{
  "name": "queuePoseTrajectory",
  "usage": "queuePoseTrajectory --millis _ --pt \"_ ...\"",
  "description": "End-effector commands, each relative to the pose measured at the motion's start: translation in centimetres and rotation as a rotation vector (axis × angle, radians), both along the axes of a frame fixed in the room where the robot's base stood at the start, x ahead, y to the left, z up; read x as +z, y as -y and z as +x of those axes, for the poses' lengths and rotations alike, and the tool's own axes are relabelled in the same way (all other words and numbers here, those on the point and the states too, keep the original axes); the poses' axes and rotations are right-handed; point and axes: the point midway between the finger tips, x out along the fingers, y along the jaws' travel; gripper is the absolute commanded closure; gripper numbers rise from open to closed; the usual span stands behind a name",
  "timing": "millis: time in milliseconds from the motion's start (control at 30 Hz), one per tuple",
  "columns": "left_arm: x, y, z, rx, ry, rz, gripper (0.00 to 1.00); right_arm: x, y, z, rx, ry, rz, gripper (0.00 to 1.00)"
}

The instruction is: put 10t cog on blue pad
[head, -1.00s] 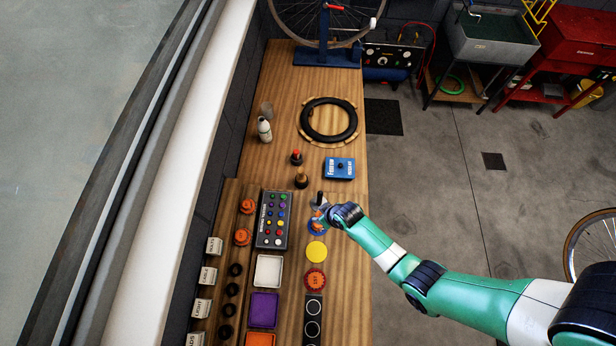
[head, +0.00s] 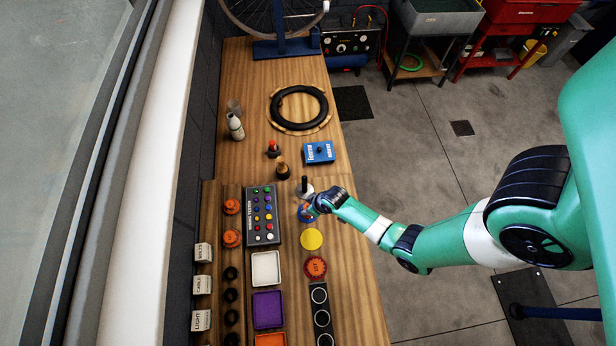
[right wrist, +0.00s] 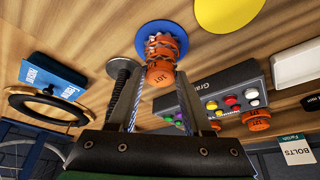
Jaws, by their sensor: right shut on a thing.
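The orange 10T cog (right wrist: 162,62) is between the fingertips of my right gripper (right wrist: 158,75), which is shut on it. Its label reads 10T in the right wrist view. The round blue pad (right wrist: 150,32) is directly behind the cog in that view. In the head view my right gripper (head: 312,208) is over the blue pad (head: 304,214) and partly covers it. The cog is small there, and I cannot tell whether it touches the pad. My left gripper is not in view.
A black-handled upright tool (head: 304,187) stands close behind the pad. A yellow pad (head: 312,239) and a red SET disc (head: 316,267) lie in front. A grey button box (head: 263,215) is to the left, with orange cogs (head: 232,238) beyond. A blue box (head: 319,153) lies farther back.

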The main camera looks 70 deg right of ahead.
Motion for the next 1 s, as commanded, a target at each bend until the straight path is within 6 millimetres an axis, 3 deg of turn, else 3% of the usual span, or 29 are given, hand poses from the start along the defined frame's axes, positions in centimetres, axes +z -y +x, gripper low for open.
queuePoseTrajectory --millis 333,367,533,833,1000 --pt "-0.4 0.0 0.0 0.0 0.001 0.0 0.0 -0.5 0.0 0.0 0.0 0.001 0.0 1.0" --pt "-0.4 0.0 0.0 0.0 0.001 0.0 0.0 -0.5 0.0 0.0 0.0 0.001 0.0 0.49" --pt "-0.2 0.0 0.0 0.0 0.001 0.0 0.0 -0.3 0.0 0.0 0.0 0.001 0.0 0.21" --pt "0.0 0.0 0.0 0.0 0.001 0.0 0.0 0.0 0.0 0.0 0.0 0.001 0.0 0.21" --pt "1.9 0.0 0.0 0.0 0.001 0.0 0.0 2.5 -0.3 -0.8 -0.001 0.001 0.0 0.21"
